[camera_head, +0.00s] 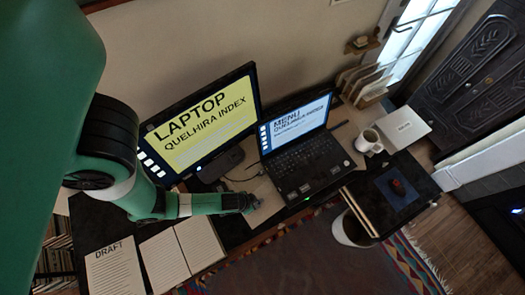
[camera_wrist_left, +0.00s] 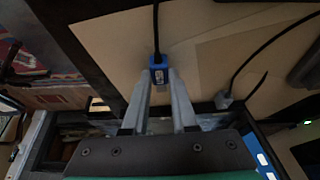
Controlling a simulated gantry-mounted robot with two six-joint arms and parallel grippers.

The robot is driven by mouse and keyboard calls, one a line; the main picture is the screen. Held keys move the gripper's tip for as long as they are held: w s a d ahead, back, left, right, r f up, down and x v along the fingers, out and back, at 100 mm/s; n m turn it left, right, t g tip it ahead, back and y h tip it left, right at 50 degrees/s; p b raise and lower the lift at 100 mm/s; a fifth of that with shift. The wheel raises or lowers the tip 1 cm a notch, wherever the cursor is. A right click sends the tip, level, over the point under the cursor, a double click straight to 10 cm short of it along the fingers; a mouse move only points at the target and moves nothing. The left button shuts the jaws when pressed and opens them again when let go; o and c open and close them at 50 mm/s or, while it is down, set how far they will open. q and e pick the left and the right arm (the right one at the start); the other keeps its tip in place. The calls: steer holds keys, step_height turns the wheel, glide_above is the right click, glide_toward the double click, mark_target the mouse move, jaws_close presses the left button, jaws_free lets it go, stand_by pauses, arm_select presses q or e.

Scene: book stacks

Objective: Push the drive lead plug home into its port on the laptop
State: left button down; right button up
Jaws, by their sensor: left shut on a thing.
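The open black laptop (camera_head: 300,170) stands on the desk, its screen lit with a menu page. My left gripper (camera_head: 250,202) is low over the desk, just left of the laptop's near left corner. In the left wrist view its two fingers (camera_wrist_left: 161,82) are shut on a blue plug (camera_wrist_left: 159,72), with a black lead (camera_wrist_left: 156,28) running away from it. The plug appears apart from the laptop. I cannot make out the port in either view. My right gripper is not in view.
A monitor (camera_head: 205,118) stands behind my left arm. A second lead ends in a grey plug (camera_wrist_left: 223,99). Open paper pages (camera_head: 165,258) lie at the near left. A white mug (camera_head: 368,141) stands right of the laptop, and a dark tray (camera_head: 408,183) is at the right.

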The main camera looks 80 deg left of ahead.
mark_target(276, 193)
arm_select(q)
steer(key=shift+w+a+b, duration=0.15)
steer(key=shift+w+a, duration=0.25)
steer(key=shift+w, duration=0.5)
steer(key=shift+w+a+b, duration=0.1)
steer(key=shift+w+a, duration=0.35)
steer(key=shift+w, duration=0.4)
steer(key=shift+w+a+b, duration=0.15)
steer(key=shift+w+a, duration=0.25)
steer(key=shift+w, duration=0.5)
steer(key=shift+w+a, duration=0.3)
steer(key=shift+w, duration=0.35)
steer(key=shift+w+a, duration=0.15)
steer(key=shift+w, duration=0.15)
steer(key=shift+w+a, duration=0.15)
steer(key=shift+w, duration=0.1)
steer(key=shift+w+a, duration=0.1)
steer(key=shift+w, duration=0.2)
steer(key=c, duration=0.6)
jaws_free()
